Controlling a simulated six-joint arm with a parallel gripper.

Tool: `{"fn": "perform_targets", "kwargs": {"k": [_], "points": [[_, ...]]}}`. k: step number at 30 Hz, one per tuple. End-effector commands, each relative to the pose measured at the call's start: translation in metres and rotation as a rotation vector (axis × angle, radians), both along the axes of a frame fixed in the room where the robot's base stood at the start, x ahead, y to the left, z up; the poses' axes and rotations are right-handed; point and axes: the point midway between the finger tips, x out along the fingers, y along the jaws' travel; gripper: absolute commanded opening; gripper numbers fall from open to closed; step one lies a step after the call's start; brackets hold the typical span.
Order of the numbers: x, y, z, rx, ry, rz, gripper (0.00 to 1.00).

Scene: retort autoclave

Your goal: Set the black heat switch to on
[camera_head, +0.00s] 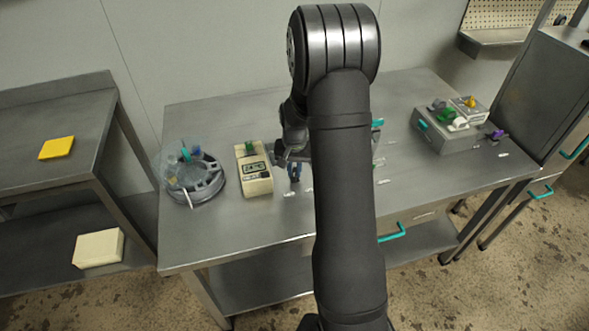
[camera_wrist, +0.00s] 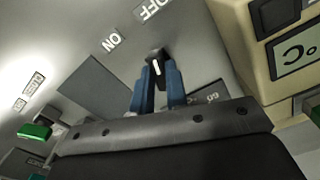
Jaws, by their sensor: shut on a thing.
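The black heat switch (camera_wrist: 155,62) is a small black lever or knob with a white mark, on a grey steel surface in the wrist view. The blue fingers of my gripper (camera_wrist: 157,78) are on either side of it, shut on it. An ON label (camera_wrist: 111,42) lies up and left of the switch, and an OFF label (camera_wrist: 152,8) lies above it. The switch is nearer the top than the ON label's side, but I cannot tell its exact setting. In the head view my gripper (camera_head: 294,173) is low over the table, and the switch is hidden there.
A cream box with a display (camera_head: 254,172) stands just left of my gripper; it also shows close by in the wrist view (camera_wrist: 262,55). A round grey vessel (camera_head: 192,180) stands farther left. A grey box with coloured knobs (camera_head: 445,138) is at the right.

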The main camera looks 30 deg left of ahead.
Motion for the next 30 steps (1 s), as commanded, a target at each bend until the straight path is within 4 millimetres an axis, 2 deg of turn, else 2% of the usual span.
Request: {"fn": "perform_targets", "kwargs": {"k": [21, 30], "points": [[0.0004, 0.0002, 0.0008, 0.000, -0.001, 0.626, 0.00], [0.0005, 0.0002, 0.0009, 0.000, -0.001, 0.801, 0.00]]}}
